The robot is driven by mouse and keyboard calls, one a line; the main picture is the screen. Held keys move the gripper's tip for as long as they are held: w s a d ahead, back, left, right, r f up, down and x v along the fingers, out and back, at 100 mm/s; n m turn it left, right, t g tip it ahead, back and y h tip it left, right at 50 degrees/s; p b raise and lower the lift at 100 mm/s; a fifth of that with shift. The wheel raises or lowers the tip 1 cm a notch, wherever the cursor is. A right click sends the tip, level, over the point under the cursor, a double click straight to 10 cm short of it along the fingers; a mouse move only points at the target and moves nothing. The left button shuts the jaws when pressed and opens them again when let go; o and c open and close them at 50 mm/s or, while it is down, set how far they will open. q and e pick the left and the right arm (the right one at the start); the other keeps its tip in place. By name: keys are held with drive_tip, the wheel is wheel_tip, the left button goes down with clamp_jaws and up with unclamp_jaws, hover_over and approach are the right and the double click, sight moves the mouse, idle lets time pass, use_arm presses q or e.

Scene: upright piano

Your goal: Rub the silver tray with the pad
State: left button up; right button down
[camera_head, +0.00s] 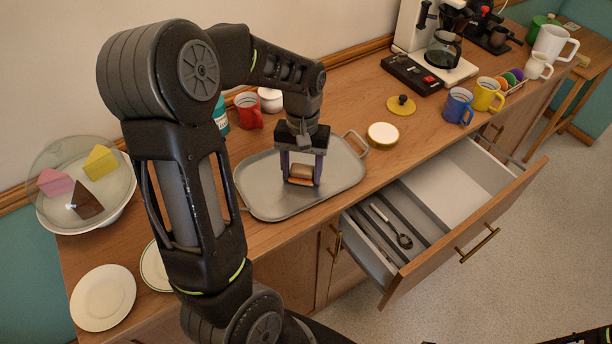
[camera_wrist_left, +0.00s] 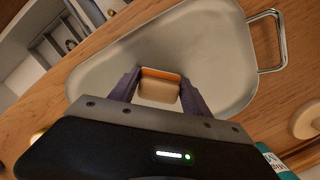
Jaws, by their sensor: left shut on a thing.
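The silver tray (camera_head: 343,176) lies flat on the wooden counter, with a handle at its right end; it also shows in the left wrist view (camera_wrist_left: 215,50). My left gripper (camera_head: 302,183) points down over the middle of the tray. It is shut on the pad (camera_head: 301,172), a small block with a tan body and an orange-brown layer. In the left wrist view the pad (camera_wrist_left: 160,88) sits between the two fingers. The pad is at or just above the tray surface; I cannot tell whether it touches. My right gripper is not in view.
An open drawer (camera_head: 470,222) with a spoon (camera_head: 391,226) juts out at front right. Red mug (camera_head: 249,110), white-topped tin (camera_head: 383,135), blue mug (camera_head: 458,105) and coffee machine (camera_head: 440,45) stand behind and right. Plates (camera_head: 103,298) and a covered cake dish (camera_head: 80,185) are left.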

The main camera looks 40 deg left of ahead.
use_arm(q)
drive_tip(key=shift+a+f, duration=0.15)
drive_tip(key=shift+a, duration=0.1)
drive_tip(key=shift+w+a, duration=0.35)
drive_tip(key=shift+a, duration=0.5)
drive_tip(key=shift+w+a, duration=0.3)
drive_tip(key=shift+a, duration=0.55)
drive_tip(key=shift+r+p, duration=0.2)
drive_tip(key=shift+p, duration=0.1)
drive_tip(key=shift+r+p, duration=2.3)
drive_tip(key=shift+r, duration=0.65)
wheel_tip(320, 180, up, 3)
drive_tip(key=shift+p, duration=1.15)
drive_tip(key=shift+w+d, duration=0.1)
drive_tip(key=shift+d, duration=0.05)
